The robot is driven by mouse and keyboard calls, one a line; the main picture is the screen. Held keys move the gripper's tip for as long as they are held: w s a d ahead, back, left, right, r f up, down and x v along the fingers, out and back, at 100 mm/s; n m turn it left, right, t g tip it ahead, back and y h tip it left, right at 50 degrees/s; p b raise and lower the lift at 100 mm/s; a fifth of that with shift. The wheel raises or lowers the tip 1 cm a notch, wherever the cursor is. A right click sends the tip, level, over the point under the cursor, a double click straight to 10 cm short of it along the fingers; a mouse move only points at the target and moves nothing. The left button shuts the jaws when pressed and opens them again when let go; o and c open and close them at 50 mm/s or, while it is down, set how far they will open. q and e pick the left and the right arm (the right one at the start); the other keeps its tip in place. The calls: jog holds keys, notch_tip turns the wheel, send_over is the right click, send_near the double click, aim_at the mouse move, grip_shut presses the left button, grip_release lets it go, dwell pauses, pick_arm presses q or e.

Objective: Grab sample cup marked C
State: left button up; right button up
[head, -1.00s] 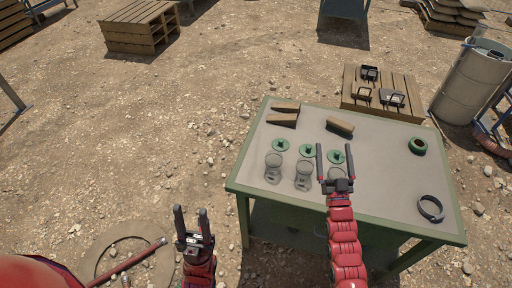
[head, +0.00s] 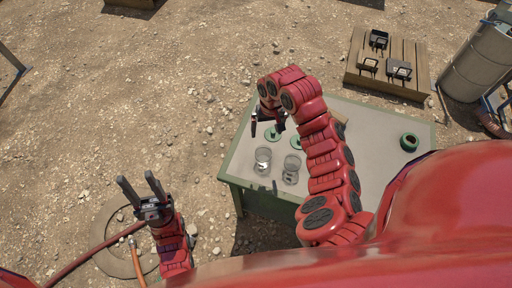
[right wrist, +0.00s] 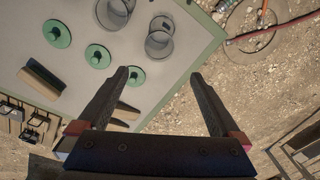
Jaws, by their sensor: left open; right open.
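Two clear sample cups show in the head view, the left cup (head: 262,158) and the middle cup (head: 290,170), near the front left of the table (head: 378,122). They also show in the right wrist view, the left cup (right wrist: 157,42) and the middle cup (right wrist: 112,12). I cannot read any letter on them. No third cup shows now; my right arm covers part of the table. My left gripper (head: 137,178) is open and empty, left of the table.
Green lids (right wrist: 98,56) lie in a row beside the cups, with brown blocks (right wrist: 42,78) beyond. A pallet with dark items (head: 388,65) and a grey barrel (head: 471,70) stand behind. A hose (head: 100,254) lies on the ground.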

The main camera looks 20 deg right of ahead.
jog(key=b, duration=0.3)
send_near(264, 153)
jog(key=shift+s+a+f, duration=0.75)
jog(key=shift+s+f, duration=0.4)
jog(key=shift+s, duration=0.05)
jog(key=shift+f+p, duration=0.35)
jog(key=shift+f, duration=1.05)
jog(key=c, duration=1.2)
jog(key=shift+r, duration=0.1)
jog(key=shift+c, duration=0.3)
